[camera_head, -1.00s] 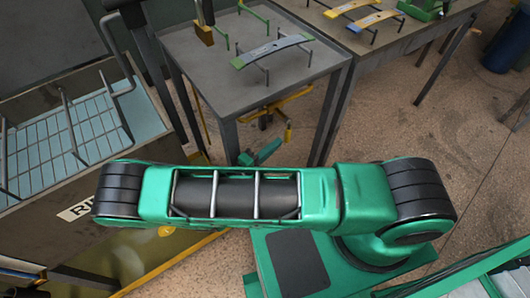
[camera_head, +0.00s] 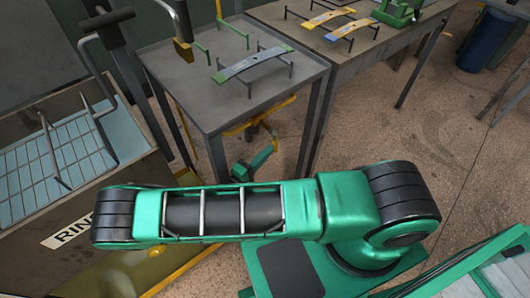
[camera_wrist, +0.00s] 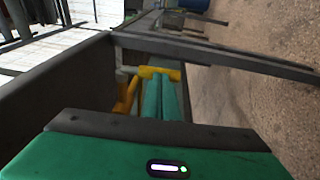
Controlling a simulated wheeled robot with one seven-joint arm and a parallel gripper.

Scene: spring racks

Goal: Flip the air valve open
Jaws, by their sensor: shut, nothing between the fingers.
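A yellow fitting (camera_wrist: 158,73) shows in the wrist view just beyond the fingertips, and I take it to be part of the air valve. A yellow pipe piece (camera_head: 258,121) shows under the grey table in the head view. The valve's lever position is not clear. My gripper (camera_wrist: 161,80) is shut, its two teal fingers side by side with nothing between them. Its tips look close to or against the yellow fitting; I cannot tell whether they touch. In the head view a teal piece (camera_head: 262,157) below the table looks like part of my gripper; my arm hides the rest.
The grey table (camera_head: 190,72) carries a leaf spring (camera_head: 252,62) on hooks. A second table (camera_head: 375,45) with more springs stands at right. A dark rinse tank (camera_head: 145,160) stands at left. A table leg (camera_head: 305,130) is close by. Open floor (camera_head: 400,130) lies to the right.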

